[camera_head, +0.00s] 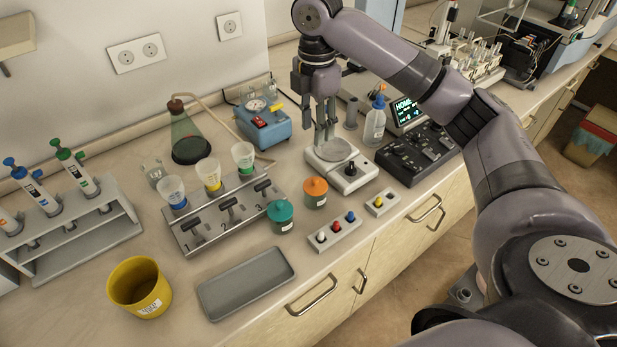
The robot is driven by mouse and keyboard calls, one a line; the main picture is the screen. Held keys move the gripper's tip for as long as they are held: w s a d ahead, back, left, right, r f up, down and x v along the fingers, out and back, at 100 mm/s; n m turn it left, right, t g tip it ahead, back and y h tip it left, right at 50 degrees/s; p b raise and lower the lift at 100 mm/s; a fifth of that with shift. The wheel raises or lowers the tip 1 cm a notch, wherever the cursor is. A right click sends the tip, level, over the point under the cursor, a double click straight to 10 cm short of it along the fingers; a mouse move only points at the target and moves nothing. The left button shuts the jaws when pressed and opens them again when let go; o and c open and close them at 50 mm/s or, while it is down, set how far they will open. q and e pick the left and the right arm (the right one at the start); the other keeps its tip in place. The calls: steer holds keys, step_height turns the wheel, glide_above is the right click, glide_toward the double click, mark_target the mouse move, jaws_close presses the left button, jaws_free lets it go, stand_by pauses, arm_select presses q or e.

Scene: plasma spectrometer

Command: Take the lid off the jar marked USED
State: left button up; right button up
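Two lidded jars stand on the bench near the middle of the head view. One has a teal lid (280,210) and the other an orange lid (316,186). Both lids sit on their jars. Each jar has a small pale label, but the print is too small to read, so I cannot tell which is marked USED. My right gripper (325,140) points down above the round plate of a small white device, behind and right of the orange-lidded jar. Its fingers look slightly apart with nothing between them. My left gripper is out of view.
The white device (357,181) stands below my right gripper. A rack with funnel cups (199,243) is left of the jars, and button boxes (333,234) are in front. A grey tray (246,284) and yellow bin (140,288) lie front left. A wash bottle (375,128) stands right.

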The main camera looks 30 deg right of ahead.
steer(key=p, duration=0.1)
glide_above(316, 179)
step_height(316, 179, down, 5)
step_height(316, 179, down, 4)
steer(key=shift+a+r+p, duration=0.1)
steer(key=shift+p, duration=0.3)
steer(key=shift+s+f, duration=0.1)
steer(key=shift+f, duration=0.85)
steer(key=shift+f+p, duration=0.4)
steer(key=shift+p, duration=0.05)
steer(key=f, duration=0.2)
steer(key=f+p, duration=0.1)
steer(key=shift+w+f, duration=0.2)
steer(key=shift+f, duration=0.45)
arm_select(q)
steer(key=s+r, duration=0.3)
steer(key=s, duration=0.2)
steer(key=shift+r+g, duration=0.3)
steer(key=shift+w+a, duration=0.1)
arm_select(e)
steer(key=shift+c, duration=0.2)
